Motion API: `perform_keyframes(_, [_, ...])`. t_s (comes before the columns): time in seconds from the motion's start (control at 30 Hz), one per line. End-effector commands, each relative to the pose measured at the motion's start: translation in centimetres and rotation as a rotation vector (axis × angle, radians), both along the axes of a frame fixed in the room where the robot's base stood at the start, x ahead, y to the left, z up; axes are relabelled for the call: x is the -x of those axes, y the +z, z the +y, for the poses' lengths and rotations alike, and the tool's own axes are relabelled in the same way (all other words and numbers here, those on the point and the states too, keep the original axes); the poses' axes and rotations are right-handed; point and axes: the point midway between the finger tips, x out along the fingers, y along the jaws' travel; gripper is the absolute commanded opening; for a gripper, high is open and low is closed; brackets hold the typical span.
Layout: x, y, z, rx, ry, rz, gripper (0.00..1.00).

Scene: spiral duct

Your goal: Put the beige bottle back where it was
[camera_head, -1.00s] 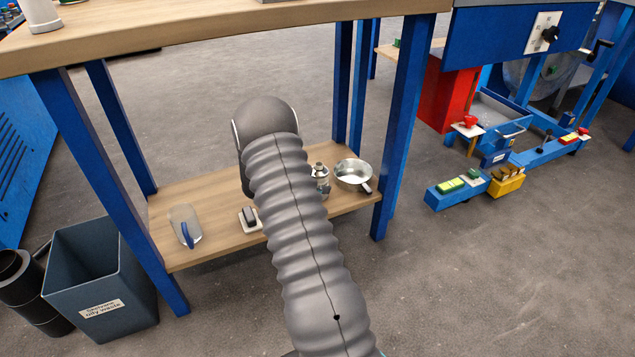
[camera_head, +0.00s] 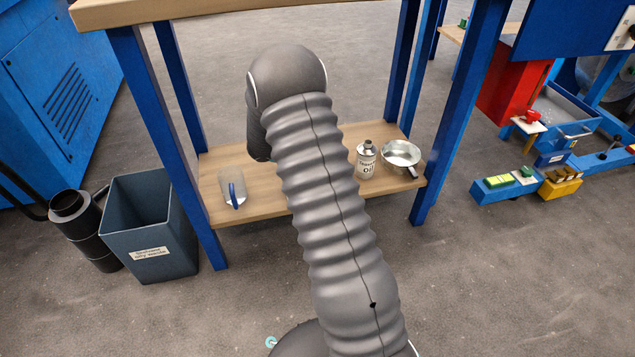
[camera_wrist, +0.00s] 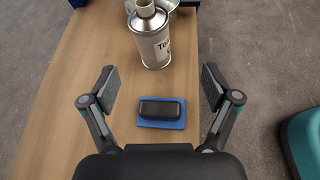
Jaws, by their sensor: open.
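In the head view my arm hides the gripper.
A black block (camera_wrist: 162,108) on a blue pad lies on the shelf (camera_head: 262,190) below and between my fingers. A metal pan (camera_head: 400,154) and a clear scoop-like thing with a blue handle (camera_head: 233,190) also lie there. Blue legs hold the tabletop above. A grey bin (camera_head: 150,235) stands left.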

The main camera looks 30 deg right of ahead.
Motion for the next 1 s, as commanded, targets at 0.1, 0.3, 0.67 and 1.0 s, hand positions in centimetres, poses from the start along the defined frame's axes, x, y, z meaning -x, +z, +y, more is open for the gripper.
perform_keyframes(0.1, [1.9, 3.8, 1.3, -0.061, -0.075, -0.115, 0.88])
perform_keyframes(0.3, [6.1, 9.1, 4.1, -0.193, -0.222, -0.321, 0.88])
perform_keyframes(0.67, [14.3, 15.8, 10.3, -0.46, -0.48, -0.678, 0.88])
perform_keyframes(1.0, [21.8, 19.7, 16.7, -0.753, -0.722, -0.98, 0.88])
